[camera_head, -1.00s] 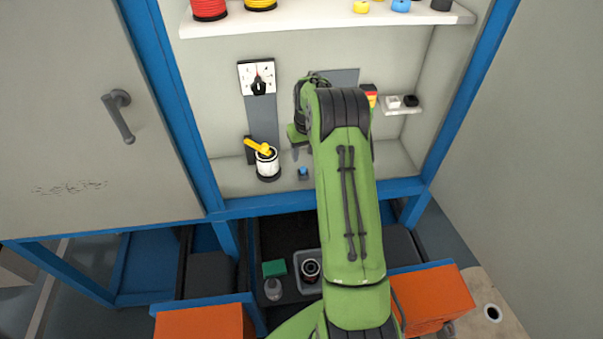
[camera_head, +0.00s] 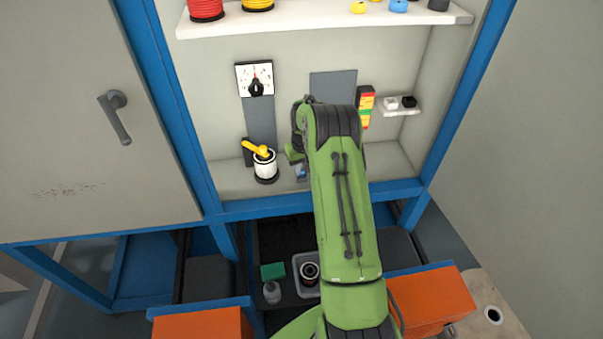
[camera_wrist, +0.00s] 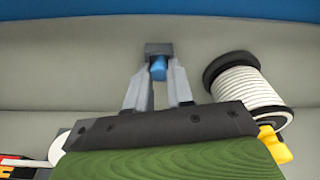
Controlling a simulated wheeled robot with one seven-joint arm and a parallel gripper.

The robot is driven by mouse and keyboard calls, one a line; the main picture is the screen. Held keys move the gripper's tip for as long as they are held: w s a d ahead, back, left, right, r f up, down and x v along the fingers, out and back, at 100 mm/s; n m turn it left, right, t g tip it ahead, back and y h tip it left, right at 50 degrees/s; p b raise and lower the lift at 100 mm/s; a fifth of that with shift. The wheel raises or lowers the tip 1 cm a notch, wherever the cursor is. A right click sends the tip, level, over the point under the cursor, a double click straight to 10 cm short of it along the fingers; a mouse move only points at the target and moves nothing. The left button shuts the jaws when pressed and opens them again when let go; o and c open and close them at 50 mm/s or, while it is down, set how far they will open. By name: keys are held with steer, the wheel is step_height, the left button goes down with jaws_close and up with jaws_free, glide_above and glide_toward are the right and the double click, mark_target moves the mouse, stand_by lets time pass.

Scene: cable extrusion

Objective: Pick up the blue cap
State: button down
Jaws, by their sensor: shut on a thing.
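The small blue cap (camera_wrist: 159,68) shows in the wrist view between the tips of my gripper (camera_wrist: 161,75). My gripper's two grey fingers are closed in on the cap from both sides. In the head view my gripper (camera_head: 300,172) reaches down to the lower bench, and the arm and fingers hide most of the cap.
An upper shelf (camera_head: 325,17) holds spools and caps.

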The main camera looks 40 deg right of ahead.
mark_target(302, 170)
step_height(302, 170, up, 10)
steer(key=p, duration=0.1)
stand_by(0.4)
steer(key=shift+d, duration=0.1)
stand_by(0.4)
